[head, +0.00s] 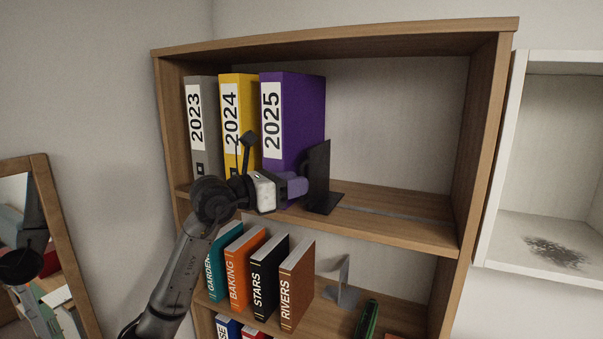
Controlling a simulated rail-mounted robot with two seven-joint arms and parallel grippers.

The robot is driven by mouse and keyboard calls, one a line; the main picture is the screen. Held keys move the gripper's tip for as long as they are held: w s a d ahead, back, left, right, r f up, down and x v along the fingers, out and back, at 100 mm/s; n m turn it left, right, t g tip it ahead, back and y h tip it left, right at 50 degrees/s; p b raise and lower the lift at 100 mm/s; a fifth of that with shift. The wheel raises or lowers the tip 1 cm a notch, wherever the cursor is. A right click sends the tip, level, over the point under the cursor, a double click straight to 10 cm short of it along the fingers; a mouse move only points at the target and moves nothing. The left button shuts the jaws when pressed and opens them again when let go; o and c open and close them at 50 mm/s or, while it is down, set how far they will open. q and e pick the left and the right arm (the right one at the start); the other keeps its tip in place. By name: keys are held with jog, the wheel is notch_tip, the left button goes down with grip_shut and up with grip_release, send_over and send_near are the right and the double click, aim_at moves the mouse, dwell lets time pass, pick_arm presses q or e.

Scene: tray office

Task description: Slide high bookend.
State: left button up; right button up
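The high bookend (319,172) is a black upright plate with a flat foot on the upper shelf. It stands at the right side of the purple 2025 binder (302,115). My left gripper (300,183) is at the bookend's left face, in front of the binder's lower part. Its fingertips overlap the bookend's near edge in the picture; I cannot tell whether they touch it or whether they are open or shut. My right gripper is not in view.
A yellow 2024 binder (237,88) and a grey 2023 binder (199,120) stand left of the purple one. The upper shelf (400,205) is clear right of the bookend. Below, several books lean beside a grey bookend (343,285). A mirror (48,250) stands at left.

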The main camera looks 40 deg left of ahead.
pick_arm(q)
jog(key=shift+p+x, duration=0.3)
jog(key=shift+x, duration=0.75)
jog(key=shift+c, duration=0.5)
grip_shut()
